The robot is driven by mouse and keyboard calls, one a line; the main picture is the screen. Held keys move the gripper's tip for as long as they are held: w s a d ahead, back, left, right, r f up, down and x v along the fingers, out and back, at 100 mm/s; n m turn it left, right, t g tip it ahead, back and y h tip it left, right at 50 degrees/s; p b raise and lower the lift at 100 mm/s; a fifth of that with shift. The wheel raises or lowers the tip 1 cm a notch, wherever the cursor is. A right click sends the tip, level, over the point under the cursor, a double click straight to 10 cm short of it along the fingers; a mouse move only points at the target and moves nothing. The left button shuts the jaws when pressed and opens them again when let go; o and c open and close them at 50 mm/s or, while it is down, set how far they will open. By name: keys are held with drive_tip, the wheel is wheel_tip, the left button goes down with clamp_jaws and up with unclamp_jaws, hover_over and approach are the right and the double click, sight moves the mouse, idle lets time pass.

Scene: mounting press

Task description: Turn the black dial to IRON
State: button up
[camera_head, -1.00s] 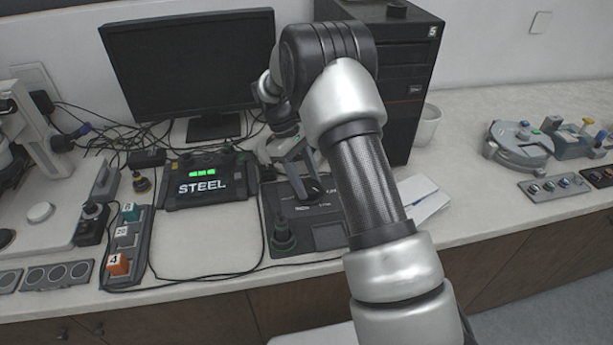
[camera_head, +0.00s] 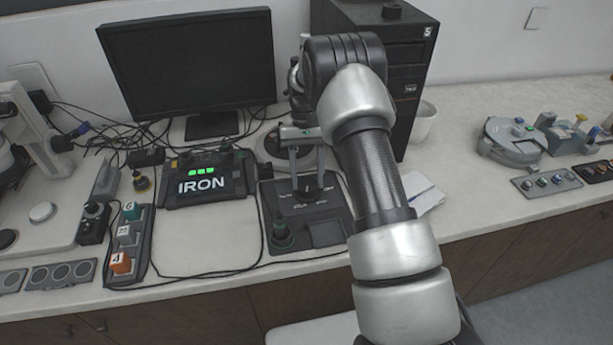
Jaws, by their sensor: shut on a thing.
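The black dial (camera_head: 308,191) sits on the upper part of a dark control panel (camera_head: 322,234) on the bench. My gripper (camera_head: 307,180) reaches down from above and is shut on the dial, one finger on each side. The labels around the dial are too small to read. The display box (camera_head: 205,181) to the left of the panel shows the word IRON in white under green lights. A second, dark green knob (camera_head: 280,232) stands at the panel's lower left, apart from my gripper.
A monitor (camera_head: 187,65) and a black computer tower (camera_head: 405,85) stand behind. Loose cables run around the display box and along the panel's left side. A tray of numbered blocks (camera_head: 128,240) lies at left. White papers (camera_head: 425,195) lie right of my arm.

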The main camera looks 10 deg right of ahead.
drive_tip(key=shift+d+m+y, duration=0.1)
drive_tip(key=shift+m+y, duration=0.4)
drive_tip(key=shift+m, duration=0.6)
drive_tip(key=o, duration=1.1)
drive_tip(key=shift+c, duration=0.2)
drive_tip(key=shift+r, duration=0.1)
drive_tip(key=p+v, duration=0.2)
drive_tip(key=v, duration=1.5)
drive_tip(key=shift+s+r, duration=0.15)
drive_tip(key=shift+r, duration=0.1)
drive_tip(key=shift+d+r, duration=0.1)
